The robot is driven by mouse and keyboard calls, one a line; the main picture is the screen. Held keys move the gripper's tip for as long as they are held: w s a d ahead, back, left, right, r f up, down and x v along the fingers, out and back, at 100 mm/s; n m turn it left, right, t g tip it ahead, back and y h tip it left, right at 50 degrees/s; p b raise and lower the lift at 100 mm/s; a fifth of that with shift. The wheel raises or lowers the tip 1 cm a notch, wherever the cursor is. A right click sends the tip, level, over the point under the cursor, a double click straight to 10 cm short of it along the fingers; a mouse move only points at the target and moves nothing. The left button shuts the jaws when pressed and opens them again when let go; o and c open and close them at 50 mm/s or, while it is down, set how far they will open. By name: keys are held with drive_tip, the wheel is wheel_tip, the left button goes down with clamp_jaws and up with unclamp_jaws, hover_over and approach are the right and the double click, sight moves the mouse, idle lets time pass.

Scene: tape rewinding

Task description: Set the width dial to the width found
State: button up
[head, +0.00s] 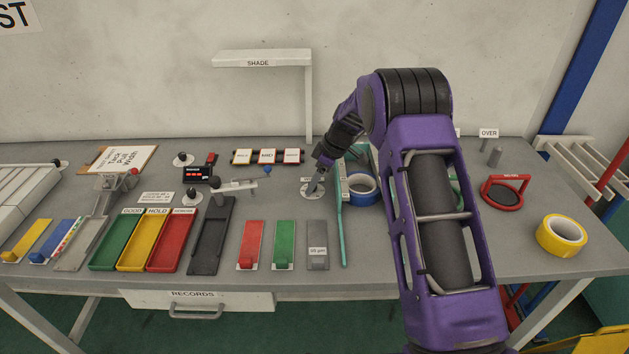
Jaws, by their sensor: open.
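A small pale round dial plate (310,194) lies on the bench near the middle. A dark piece stands up from its centre. I cannot read its markings or its setting at this size. My gripper (316,184) points down at the dial from above right, with its tips right at the dark piece. The jaws are open, though they look small and dark here. I cannot tell whether they touch the dial. My gripper hides part of the dial. A roll of blue tape (361,190) sits just right of the dial by a teal fixture (343,215).
Green, yellow and red trays (115,243) stand at left, beside a dark tray (209,239). Red, green and grey blocks line the front. A shade shelf (262,57) stands behind. Yellow tape (562,236) lies at right. My purple arm hides the bench right of centre.

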clamp_jaws()
drive_tip(key=shift+m+b, duration=0.4)
drive_tip(key=shift+b, duration=0.05)
drive_tip(key=shift+s+f+m+t+h+b, duration=0.15)
drive_tip(key=shift+m+t+h+b, duration=0.15)
drive_tip(key=shift+m+t+b, duration=0.45)
drive_tip(key=m, duration=0.3)
drive_tip(key=m+t+h+b, duration=0.1)
drive_tip(key=m, duration=0.2)
drive_tip(key=shift+a+r+h, duration=0.15)
drive_tip(key=shift+r+h, duration=0.05)
drive_tip(key=shift+h, duration=0.1)
drive_tip(key=m+h+p, duration=0.1)
drive_tip(key=m, duration=0.2)
drive_tip(key=m+h+p, duration=0.1)
drive_tip(key=m, duration=0.2)
drive_tip(key=shift+s+a+t, duration=0.1)
drive_tip(key=shift+a+t, duration=0.1)
drive_tip(key=shift+t, duration=0.15)
drive_tip(key=m+h+p, duration=0.1)
drive_tip(key=m+h, duration=0.1)
drive_tip(key=m, duration=0.3)
drive_tip(key=shift+m+g, duration=0.35)
drive_tip(key=shift+g, duration=0.05)
